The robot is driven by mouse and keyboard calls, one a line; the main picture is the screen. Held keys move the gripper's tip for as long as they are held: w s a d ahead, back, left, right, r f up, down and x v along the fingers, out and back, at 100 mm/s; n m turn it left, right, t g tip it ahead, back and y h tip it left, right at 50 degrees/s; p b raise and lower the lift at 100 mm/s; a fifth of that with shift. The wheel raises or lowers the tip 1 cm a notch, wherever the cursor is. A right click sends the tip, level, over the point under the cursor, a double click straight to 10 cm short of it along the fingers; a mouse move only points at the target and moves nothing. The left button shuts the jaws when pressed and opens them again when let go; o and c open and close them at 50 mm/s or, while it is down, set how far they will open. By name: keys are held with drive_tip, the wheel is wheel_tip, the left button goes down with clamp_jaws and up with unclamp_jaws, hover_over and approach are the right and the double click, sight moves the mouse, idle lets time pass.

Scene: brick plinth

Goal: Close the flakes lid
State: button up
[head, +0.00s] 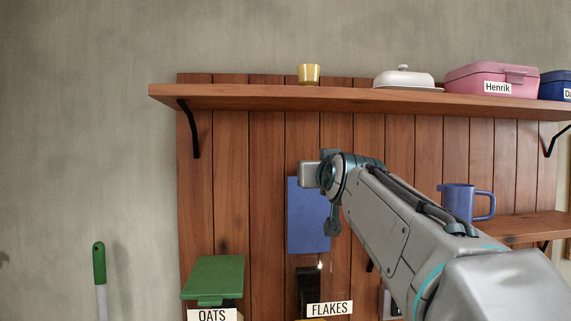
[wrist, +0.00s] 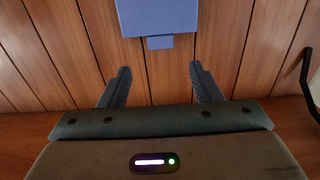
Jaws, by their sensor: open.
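The blue flakes lid (head: 308,222) stands raised and upright against the wooden boards, above the FLAKES label (head: 330,308). My arm covers part of its right side in the head view. In the wrist view the blue lid (wrist: 158,16) is at the top centre, with a small tab (wrist: 160,42) on its edge. My gripper (wrist: 159,70) is open and empty, its two fingers spread to either side below the tab. The lid appears apart from the fingers. In the head view my gripper is mostly hidden by the wrist. The flakes bin is mostly below the frame.
The green oats lid (head: 214,278) lies shut to the left, over the OATS label (head: 212,315). A blue mug (head: 467,203) stands on a low shelf to the right. The upper shelf (head: 260,97) carries a gold cup (head: 309,74), butter dish (head: 404,78) and pink box (head: 490,75).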

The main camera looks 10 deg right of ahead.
drive_tip(key=w+p, duration=0.3)
drive_tip(key=w, duration=0.5)
drive_tip(key=shift+p, duration=0.35)
drive_tip(key=shift+w+a, duration=0.1)
clamp_jaws()
drive_tip(key=shift+f, duration=0.1)
